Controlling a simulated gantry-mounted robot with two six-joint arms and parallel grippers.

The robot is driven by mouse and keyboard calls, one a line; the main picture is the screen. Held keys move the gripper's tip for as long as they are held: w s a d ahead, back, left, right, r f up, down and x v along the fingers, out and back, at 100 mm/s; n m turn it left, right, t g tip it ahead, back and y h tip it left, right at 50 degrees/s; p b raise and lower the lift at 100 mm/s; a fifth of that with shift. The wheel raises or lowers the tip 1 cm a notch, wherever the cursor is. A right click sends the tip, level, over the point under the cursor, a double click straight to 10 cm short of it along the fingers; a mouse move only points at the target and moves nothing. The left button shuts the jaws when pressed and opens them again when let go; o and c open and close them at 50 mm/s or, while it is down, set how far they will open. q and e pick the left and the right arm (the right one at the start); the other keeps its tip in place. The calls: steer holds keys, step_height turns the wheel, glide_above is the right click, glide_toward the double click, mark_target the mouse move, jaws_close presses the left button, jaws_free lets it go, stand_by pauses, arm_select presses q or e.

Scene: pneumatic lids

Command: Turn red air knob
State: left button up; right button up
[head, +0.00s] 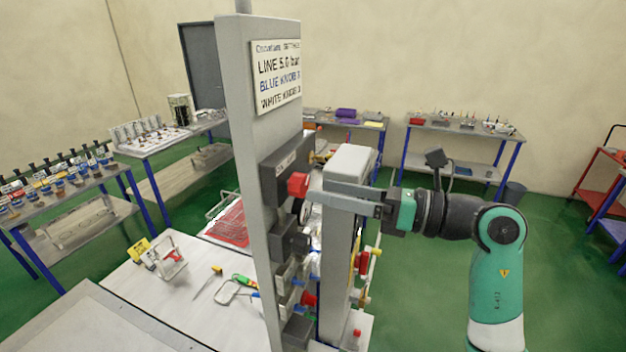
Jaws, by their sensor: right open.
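The red air knob (297,184) sticks out from a dark grey block on the upright grey panel (252,150), a little below the sign. A round dark gauge (304,211) sits just below it, partly hidden. My right gripper (315,190) reaches in from the right with its jaws open. Its two long grey fingers point left, with their tips close to the red knob. I cannot tell whether they touch it or are on both sides of it. My left gripper is not in view.
A sign (277,78) on the panel names line pressure and blue and white knobs. A grey post (340,230) stands right behind my fingers. Lower fittings include a red knob (308,300). A white bench (190,290) holds loose tools.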

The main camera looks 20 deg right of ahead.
mark_target(305, 186)
steer(key=x, duration=0.3)
steer(key=shift+w+a+p, duration=0.15)
steer(key=shift+w+p, duration=0.05)
steer(key=shift+p, duration=0.1)
jaws_close()
